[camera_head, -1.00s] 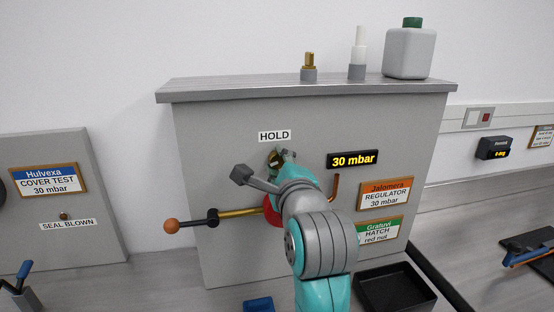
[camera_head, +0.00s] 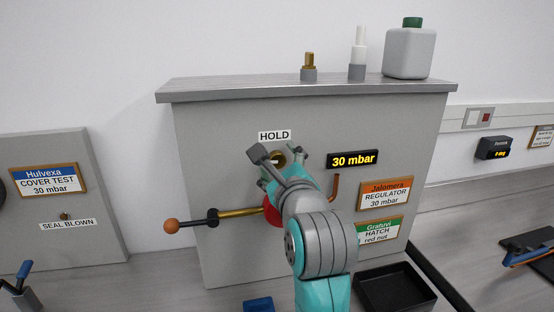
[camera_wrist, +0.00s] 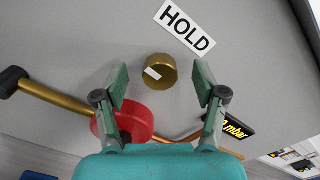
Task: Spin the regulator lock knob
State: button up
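The brass lock knob (camera_head: 279,158), a short round knob with a pale mark, sits on the grey panel under the HOLD label. It shows whole in the wrist view (camera_wrist: 161,73), with its white mark on the left part of its face. My gripper (camera_wrist: 160,78) is open, with one green-grey finger on each side of the knob. Gaps show between both fingers and the knob, so they look apart from it. In the head view my gripper (camera_head: 282,163) partly covers the knob.
A red hub (camera_wrist: 135,122) lies close below the left finger. A brass lever (camera_head: 238,212) with a dark collar and orange tip runs left from it. A copper pipe (camera_head: 335,188) and the 30 mbar display (camera_head: 353,159) are to the right. A black tray (camera_head: 395,290) sits below.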

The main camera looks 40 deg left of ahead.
dwell(0.3)
jog(key=v, duration=0.6)
dwell(0.5)
dwell(0.5)
